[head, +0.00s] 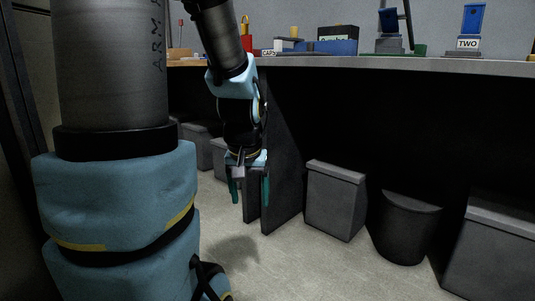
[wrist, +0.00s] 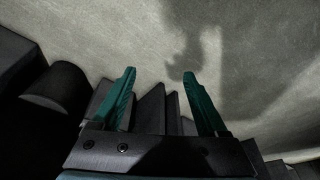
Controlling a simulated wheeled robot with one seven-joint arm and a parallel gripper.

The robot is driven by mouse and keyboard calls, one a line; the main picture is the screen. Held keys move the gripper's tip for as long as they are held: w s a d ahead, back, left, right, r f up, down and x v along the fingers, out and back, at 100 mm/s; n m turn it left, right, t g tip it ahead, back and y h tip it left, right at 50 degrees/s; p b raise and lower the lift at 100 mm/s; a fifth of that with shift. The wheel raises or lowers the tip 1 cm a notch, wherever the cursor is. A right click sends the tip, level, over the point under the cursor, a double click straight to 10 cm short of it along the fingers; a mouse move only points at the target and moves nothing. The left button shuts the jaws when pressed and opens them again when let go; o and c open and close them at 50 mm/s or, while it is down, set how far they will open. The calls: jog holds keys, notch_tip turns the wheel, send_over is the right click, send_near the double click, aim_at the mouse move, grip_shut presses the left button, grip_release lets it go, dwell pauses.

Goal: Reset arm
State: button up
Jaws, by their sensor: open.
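My gripper (head: 250,190) hangs low in the head view, pointing down toward the floor in front of the counter. Its two teal fingers are spread apart with nothing between them. In the wrist view my gripper (wrist: 158,95) also shows open and empty, with the pale floor and dark panel edges beyond it. My arm comes down from the top of the head view, and a large blue and grey part of my arm fills the left side.
A long counter (head: 400,66) runs across the back, holding a blue bin (head: 337,46), a stand labelled TWO (head: 468,42) and other items. Under it stand grey bins (head: 335,205), a round dark bin (head: 405,230) and a dark support panel (head: 283,160). Floor (head: 300,265) in front is clear.

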jog(key=s+a+f+g, duration=0.1)
jog(key=s+a+f, duration=0.1)
jog(key=s+f, duration=0.15)
notch_tip(320, 180, up, 38)
jog(key=s+p, duration=0.1)
jog(key=p, duration=3.7)
jog(key=shift+s+a+r+g, duration=0.15)
jog(key=shift+a+r+g, duration=0.05)
jog(key=shift+a+g, duration=0.1)
